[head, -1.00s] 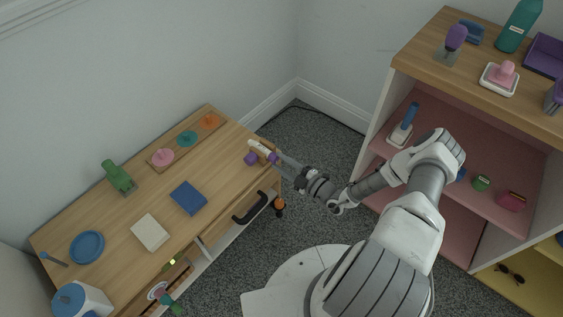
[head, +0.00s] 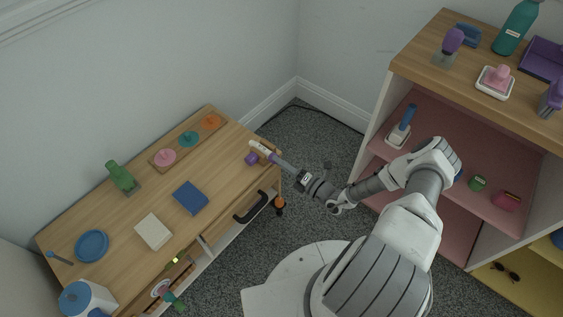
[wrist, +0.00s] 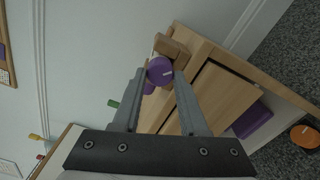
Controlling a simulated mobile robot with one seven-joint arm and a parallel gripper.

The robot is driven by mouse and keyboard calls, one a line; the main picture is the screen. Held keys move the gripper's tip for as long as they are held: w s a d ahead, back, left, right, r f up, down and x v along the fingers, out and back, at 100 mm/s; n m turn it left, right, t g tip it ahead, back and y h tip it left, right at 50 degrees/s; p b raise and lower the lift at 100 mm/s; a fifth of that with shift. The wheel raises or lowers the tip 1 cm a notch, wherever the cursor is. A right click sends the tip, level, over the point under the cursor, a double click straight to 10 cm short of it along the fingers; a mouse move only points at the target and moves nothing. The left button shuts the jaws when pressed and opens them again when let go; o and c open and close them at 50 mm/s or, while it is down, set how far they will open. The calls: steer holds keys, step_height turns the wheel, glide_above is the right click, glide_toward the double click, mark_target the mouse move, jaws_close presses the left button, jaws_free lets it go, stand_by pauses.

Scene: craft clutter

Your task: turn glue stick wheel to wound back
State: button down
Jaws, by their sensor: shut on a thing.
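The glue stick (head: 260,147) is a white tube lying at the right end of the wooden desk, near its edge. Its round purple wheel (wrist: 160,70) faces me in the wrist view. My gripper (head: 273,156) reaches it from the right, and its two fingers (wrist: 160,74) are shut on the wheel from either side. The tube is mostly hidden behind the wheel in the wrist view. A wooden block (wrist: 172,47) sits beside the wheel there. The wheel's wound position cannot be read.
A small purple object (head: 251,159) stands close to the glue stick. A blue book (head: 190,197), a cream block (head: 153,232) and a tray of coloured knobs (head: 188,140) lie on the desk. A black handle (head: 250,207) juts from its front. A shelf unit (head: 430,85) stands right.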

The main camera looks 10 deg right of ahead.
steer(key=n+p, duration=0.7)
steer(key=n, duration=1.9)
steer(key=shift+d+n, duration=0.1)
steer(key=shift+n, duration=0.2)
stand_by(0.4)
steer(key=shift+c, duration=2.2)
jaws_free()
steer(key=p+v, duration=0.2)
steer(key=v, duration=1.5)
steer(key=shift+s+d, duration=0.1)
